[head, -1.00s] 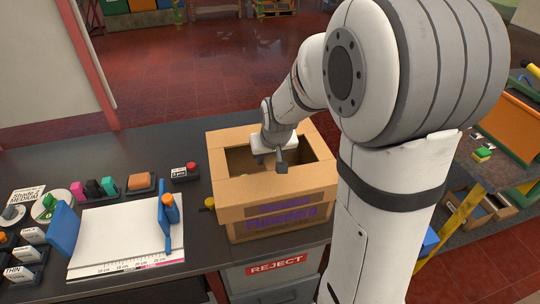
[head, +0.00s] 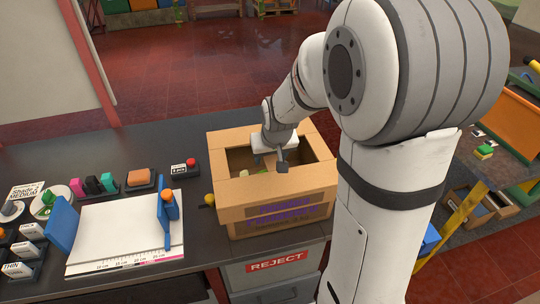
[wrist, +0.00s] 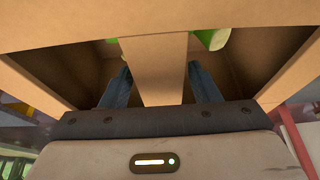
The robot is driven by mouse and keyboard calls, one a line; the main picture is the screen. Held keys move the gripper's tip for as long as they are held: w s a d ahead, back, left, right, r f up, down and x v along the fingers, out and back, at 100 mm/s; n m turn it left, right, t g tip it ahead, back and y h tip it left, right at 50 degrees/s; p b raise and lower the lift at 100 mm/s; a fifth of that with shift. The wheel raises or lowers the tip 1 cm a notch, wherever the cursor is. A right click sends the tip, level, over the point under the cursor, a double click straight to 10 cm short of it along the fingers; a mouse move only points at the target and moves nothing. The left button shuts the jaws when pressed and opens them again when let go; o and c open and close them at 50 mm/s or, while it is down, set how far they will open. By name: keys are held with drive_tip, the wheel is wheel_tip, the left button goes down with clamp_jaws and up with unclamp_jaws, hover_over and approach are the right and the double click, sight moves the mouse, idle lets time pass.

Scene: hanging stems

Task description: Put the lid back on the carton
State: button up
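The carton (head: 275,228) is a brown cardboard box with purple print, standing at the bench's front edge. The lid (head: 232,196) is a brown cardboard frame with openings and a middle strip. It is over the carton, roughly lined up with it; I cannot tell whether it is fully seated. My gripper (head: 270,162) reaches down at the lid's middle. In the wrist view, the two dark blue fingers of my gripper (wrist: 159,75) stand on either side of the lid's middle strip (wrist: 155,60) and appear shut on it. Green contents (wrist: 212,39) show through an opening.
A white measuring board (head: 125,235) with blue and orange blocks lies left of the carton. A small box with a red button (head: 190,166) and a yellow knob (head: 209,199) are close to its left side. A grey REJECT bin (head: 275,267) stands below the bench edge.

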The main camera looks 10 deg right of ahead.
drive_tip(key=shift+o, duration=0.4)
drive_tip(key=shift+r+p, duration=0.3)
drive_tip(key=v, duration=1.2)
drive_tip(key=s+f+g, duration=0.1)
drive_tip(key=s+f, duration=0.1)
drive_tip(key=s, duration=1.5)
drive_tip(key=shift+f, duration=0.35)
